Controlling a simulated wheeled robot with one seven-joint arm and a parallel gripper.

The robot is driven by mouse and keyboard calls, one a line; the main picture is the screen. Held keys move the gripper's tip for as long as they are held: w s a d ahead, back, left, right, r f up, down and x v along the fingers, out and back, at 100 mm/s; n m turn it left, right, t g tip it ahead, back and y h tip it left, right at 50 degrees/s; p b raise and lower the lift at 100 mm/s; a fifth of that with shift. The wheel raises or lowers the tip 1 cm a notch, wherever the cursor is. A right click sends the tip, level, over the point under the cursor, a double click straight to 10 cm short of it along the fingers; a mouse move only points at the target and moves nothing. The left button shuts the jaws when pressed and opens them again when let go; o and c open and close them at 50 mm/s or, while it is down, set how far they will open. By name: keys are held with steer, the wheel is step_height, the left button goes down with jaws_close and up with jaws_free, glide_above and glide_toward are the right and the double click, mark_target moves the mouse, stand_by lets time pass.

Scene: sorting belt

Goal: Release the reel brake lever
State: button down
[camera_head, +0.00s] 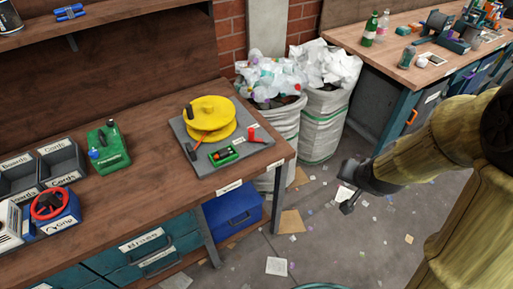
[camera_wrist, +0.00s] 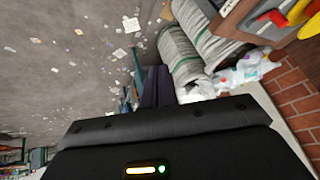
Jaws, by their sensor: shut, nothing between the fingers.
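A yellow reel (camera_head: 209,117) lies on a grey base plate (camera_head: 203,168) near the right end of the wooden bench. A thin lever with a dark grip (camera_head: 191,151) stands at the plate's front left, its orange-red rod reaching toward the reel. A red upright piece (camera_head: 252,134) stands at the plate's right; which part is the brake lever I cannot tell for sure. My gripper (camera_head: 346,208) is shut and empty, over the floor to the right of the bench and apart from the reel. Its dark fingers show in the wrist view (camera_wrist: 150,88).
A small green tray (camera_head: 224,155) sits on the plate's front. A green canister (camera_head: 108,148), grey bins (camera_head: 60,162) and a blue device with a red wheel (camera_head: 50,205) stand left. White sacks (camera_head: 322,120) stand behind. Open, littered floor lies right of the bench.

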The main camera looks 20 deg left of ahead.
mark_target(253, 135)
steer(key=w+a+f+m+t+y+b, duration=0.3)
steer(key=w+a+f+y+b, duration=0.1)
steer(key=a, duration=0.7)
steer(key=w+a+f+m+t+y+b, duration=0.3)
steer(key=a+f+y+b, duration=0.4)
steer(key=a, duration=0.5)
step_height(253, 135, down, 3)
steer(key=shift+w+a+m+t+b, duration=0.35)
steer(key=shift+w+m+b, duration=0.4)
steer(key=shift+b, duration=0.4)
steer(key=x, duration=1.3)
steer(key=shift+w+a, duration=0.25)
steer(key=shift+w, duration=0.05)
